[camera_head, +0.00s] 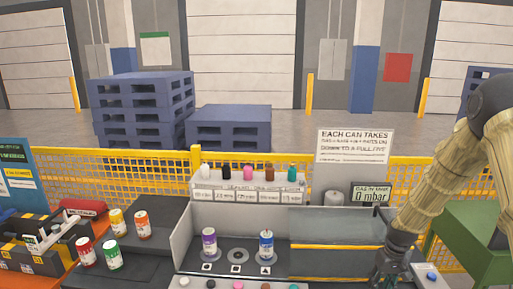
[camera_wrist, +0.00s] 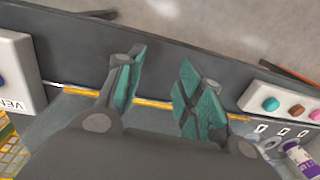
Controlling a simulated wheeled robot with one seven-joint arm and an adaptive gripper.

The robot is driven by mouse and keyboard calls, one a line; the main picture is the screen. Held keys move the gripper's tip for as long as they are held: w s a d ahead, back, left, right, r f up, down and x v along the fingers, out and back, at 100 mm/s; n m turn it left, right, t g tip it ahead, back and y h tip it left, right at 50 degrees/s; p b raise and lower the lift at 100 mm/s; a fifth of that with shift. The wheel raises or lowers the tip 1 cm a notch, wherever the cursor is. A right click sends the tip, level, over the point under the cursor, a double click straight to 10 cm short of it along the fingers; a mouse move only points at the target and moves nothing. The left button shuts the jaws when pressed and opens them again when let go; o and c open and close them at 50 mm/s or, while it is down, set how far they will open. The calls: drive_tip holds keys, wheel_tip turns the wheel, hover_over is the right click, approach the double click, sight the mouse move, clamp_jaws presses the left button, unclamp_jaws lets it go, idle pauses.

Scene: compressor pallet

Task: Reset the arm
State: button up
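My arm (camera_head: 445,170) comes in from the right in the head view and reaches down to the right end of the grey bench. My gripper (camera_head: 388,278) is at the lower right there, partly cut off by the frame's bottom edge. In the wrist view my gripper (camera_wrist: 158,88) has its two teal-padded fingers apart with nothing between them. It is above the dark bench surface, between a white box with a blue button on the left and a panel of coloured buttons (camera_wrist: 285,105) on the right.
A purple-labelled can (camera_head: 209,242) and a blue-labelled can (camera_head: 266,244) stand on the bench. Several other cans, including a red one (camera_head: 86,252), stand at left. A sign (camera_head: 353,146), a "0 mbar" display (camera_head: 371,194) and a yellow fence (camera_head: 120,170) are behind. A blue button box (camera_head: 430,277) is beside my gripper.

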drive_tip(key=s+a+f+b, duration=0.1)
drive_tip(key=s+a+f, duration=0.5)
drive_tip(key=s+f, duration=0.4)
drive_tip(key=s+a+f+b, duration=0.1)
drive_tip(key=s+a+f, duration=0.5)
drive_tip(key=s+f, duration=0.4)
drive_tip(key=s+a+f, duration=0.1)
drive_tip(key=s+a, duration=0.2)
drive_tip(key=s, duration=0.8)
drive_tip(key=s+a+f+h+b, duration=0.1)
drive_tip(key=s+a, duration=0.2)
drive_tip(key=s, duration=0.7)
drive_tip(key=shift+s+a+f+n, duration=0.3)
drive_tip(key=shift+s+f, duration=0.05)
